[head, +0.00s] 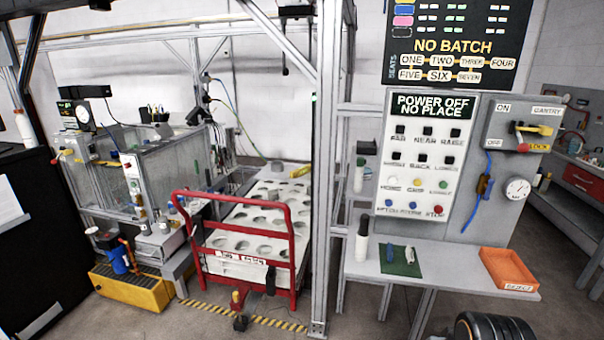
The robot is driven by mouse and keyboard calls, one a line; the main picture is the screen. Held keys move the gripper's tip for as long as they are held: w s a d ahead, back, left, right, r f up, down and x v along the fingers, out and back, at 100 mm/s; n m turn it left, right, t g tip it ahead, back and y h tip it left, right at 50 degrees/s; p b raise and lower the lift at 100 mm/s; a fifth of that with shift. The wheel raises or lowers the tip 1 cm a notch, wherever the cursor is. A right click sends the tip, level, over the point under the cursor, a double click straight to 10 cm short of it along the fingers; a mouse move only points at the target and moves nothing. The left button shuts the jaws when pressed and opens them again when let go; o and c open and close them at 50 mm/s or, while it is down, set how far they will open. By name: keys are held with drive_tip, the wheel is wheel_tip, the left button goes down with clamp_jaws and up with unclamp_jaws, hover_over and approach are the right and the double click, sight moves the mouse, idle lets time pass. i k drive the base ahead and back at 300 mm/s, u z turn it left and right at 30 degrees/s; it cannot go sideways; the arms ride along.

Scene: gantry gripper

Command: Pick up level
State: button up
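A small yellow bar (300,171), which looks like the level, lies at the back right of the white tray bed on the red-handled cart (291,240). It is small and far off, so I cannot make out its vials or markings. It sits behind the cart's handle, inside the metal gantry frame. My gripper is not in view.
A gantry post (323,200) stands right of the cart. A shelf (440,273) holds a green mat (399,268) with small items and an orange tray (508,269). Some floor is free before the shelf.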

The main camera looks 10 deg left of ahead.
sight(305, 169)
drive_tip(key=u, duration=0.35)
drive_tip(key=i, duration=1.3)
drive_tip(key=u, duration=1.35)
drive_tip(key=i, duration=0.9)
drive_tip(key=u, duration=0.7)
